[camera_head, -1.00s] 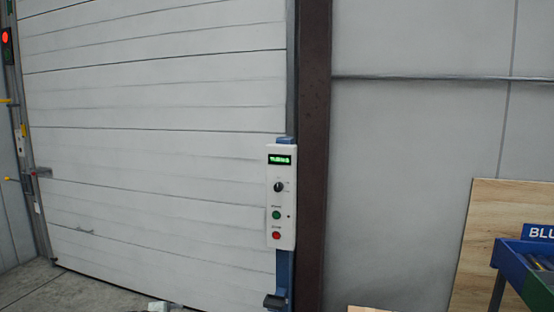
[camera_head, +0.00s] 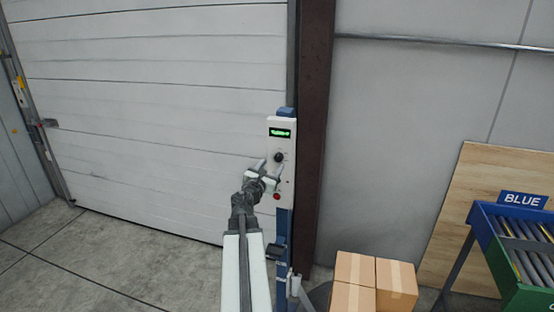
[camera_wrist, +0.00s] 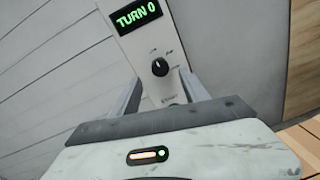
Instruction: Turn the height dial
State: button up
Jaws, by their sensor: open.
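The height dial (camera_head: 278,157) is a round black knob on a white control panel (camera_head: 286,128) in the head view. In the wrist view the dial (camera_wrist: 160,67) sits below a green display (camera_wrist: 137,15) whose visible part reads "TURN 0". My gripper (camera_head: 269,164) is in front of the panel, just below the dial, with its two fingers spread apart. In the wrist view the fingers (camera_wrist: 160,88) stand on either side of the panel, with nothing between them that I can see held. The green button is hidden behind my gripper in the head view. The red button (camera_head: 277,196) shows below it.
The panel is on a blue post (camera_head: 284,225) beside a brown column (camera_head: 310,130) and a white sectional door (camera_head: 150,120). Cardboard boxes (camera_head: 355,268) stand at lower right. A blue rack (camera_head: 480,222) with rollers is further right. The floor (camera_head: 120,265) at left is clear.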

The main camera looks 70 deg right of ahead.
aim_at(278, 159)
jog(key=d, duration=0.6)
jog(key=shift+a, duration=0.15)
grip_shut()
jog(key=shift+d, duration=0.2)
jog(key=shift+a, duration=0.15)
jog(key=shift+m, duration=0.4)
jog(key=m, duration=0.4)
jog(key=shift+m+p, duration=0.4)
jog(key=m, duration=0.5)
jog(key=shift+m+y, duration=0.3)
jog(key=shift+s+m, duration=0.1)
jog(key=shift+m, duration=0.2)
